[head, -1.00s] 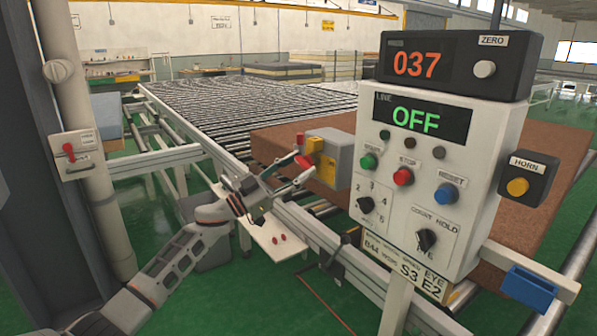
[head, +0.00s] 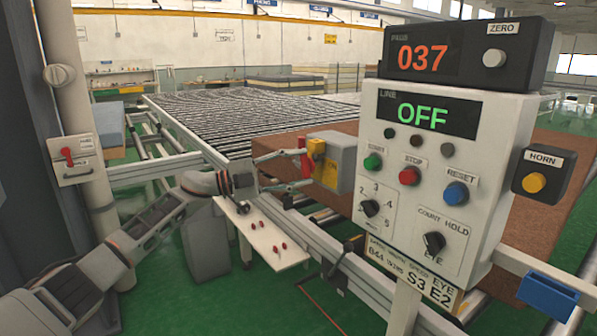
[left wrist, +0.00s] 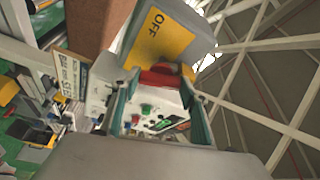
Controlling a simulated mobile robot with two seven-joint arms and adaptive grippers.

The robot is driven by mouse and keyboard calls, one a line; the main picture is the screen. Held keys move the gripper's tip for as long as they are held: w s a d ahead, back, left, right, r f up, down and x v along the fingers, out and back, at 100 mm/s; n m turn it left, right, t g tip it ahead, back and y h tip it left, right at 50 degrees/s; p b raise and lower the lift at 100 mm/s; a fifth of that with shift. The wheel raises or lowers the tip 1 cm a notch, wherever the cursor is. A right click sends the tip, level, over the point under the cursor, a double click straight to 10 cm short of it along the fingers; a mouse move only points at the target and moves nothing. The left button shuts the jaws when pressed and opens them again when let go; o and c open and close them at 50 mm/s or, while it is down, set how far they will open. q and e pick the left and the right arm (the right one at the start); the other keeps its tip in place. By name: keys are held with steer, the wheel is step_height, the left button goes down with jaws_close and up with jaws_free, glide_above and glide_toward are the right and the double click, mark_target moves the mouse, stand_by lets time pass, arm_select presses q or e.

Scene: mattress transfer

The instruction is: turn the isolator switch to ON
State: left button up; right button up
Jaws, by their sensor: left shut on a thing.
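The isolator switch is a grey box (head: 341,158) with a yellow plate (head: 318,160) and a red handle (head: 305,168), beside the conveyor in the head view. In the left wrist view the yellow plate (left wrist: 160,42) reads OFF, and the red handle (left wrist: 160,77) lies across between my fingers. My left gripper (head: 300,168) comes at the switch from the left and is shut on the red handle. The fingers hide part of the handle in the head view. My right gripper is not in view.
A control panel (head: 465,170) with a green OFF display stands close on the right. A brown slab (head: 280,142) lies on the conveyor behind the switch. A white shelf (head: 285,258) with small red-topped items sits below my left wrist. Another red lever box (head: 78,172) is at left.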

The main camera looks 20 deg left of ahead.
arm_select(q)
steer(key=m+g+y, duration=0.1)
steer(key=m, duration=0.3)
steer(key=shift+r, duration=0.1)
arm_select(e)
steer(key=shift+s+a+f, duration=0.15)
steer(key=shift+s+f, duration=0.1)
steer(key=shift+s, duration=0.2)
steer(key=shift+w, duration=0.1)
arm_select(q)
steer(key=o, duration=1.1)
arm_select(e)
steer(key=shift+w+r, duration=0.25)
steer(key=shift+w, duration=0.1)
